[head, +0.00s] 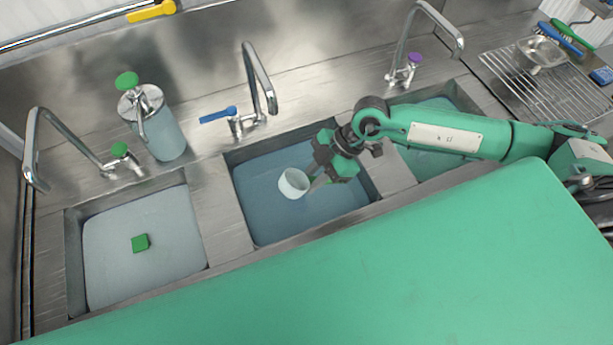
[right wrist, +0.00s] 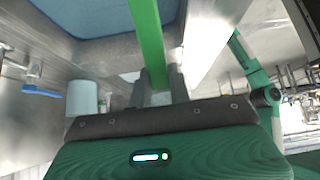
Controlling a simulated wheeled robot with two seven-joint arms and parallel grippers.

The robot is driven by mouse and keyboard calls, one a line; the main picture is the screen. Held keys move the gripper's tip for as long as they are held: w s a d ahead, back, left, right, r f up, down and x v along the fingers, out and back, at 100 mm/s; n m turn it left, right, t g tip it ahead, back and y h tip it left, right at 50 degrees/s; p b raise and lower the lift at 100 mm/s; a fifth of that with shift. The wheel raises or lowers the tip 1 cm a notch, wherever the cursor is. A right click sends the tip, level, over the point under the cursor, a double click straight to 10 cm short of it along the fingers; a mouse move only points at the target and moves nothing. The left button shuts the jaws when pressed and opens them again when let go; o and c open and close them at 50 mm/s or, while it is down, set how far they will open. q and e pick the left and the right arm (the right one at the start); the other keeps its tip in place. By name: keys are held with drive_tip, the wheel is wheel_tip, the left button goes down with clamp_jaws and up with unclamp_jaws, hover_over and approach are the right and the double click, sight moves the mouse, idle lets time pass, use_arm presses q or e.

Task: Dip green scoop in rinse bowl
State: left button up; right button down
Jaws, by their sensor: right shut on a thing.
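My right gripper (head: 322,178) is over the middle basin and shut on a slim green bar, apparently the green scoop's handle (right wrist: 147,35). The right wrist view shows the bar rising from between the fingers (right wrist: 160,82). In the head view a small white cup (head: 292,184) is right beside the fingertips, over the blue water. I cannot tell whether it is the rinse bowl or part of the scoop, or whether it touches the water. No other clear rinse bowl shows. My left gripper is not in view.
The middle basin (head: 262,222) lies between a left basin (head: 105,250) with a green block (head: 140,243) in it and a right basin (head: 462,98). Taps and a soap dispenser (head: 165,135) stand behind. A metal bowl (head: 540,52) sits on a wire rack at right.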

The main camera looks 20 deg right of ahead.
drive_tip(key=shift+f+b, duration=0.3)
wheel_tip(320, 180, down, 22)
drive_tip(key=b, duration=1.4)
drive_tip(key=shift+b, duration=0.35)
idle(1.4)
drive_tip(key=shift+r+p, duration=11.3)
drive_tip(key=shift+p, duration=0.35)
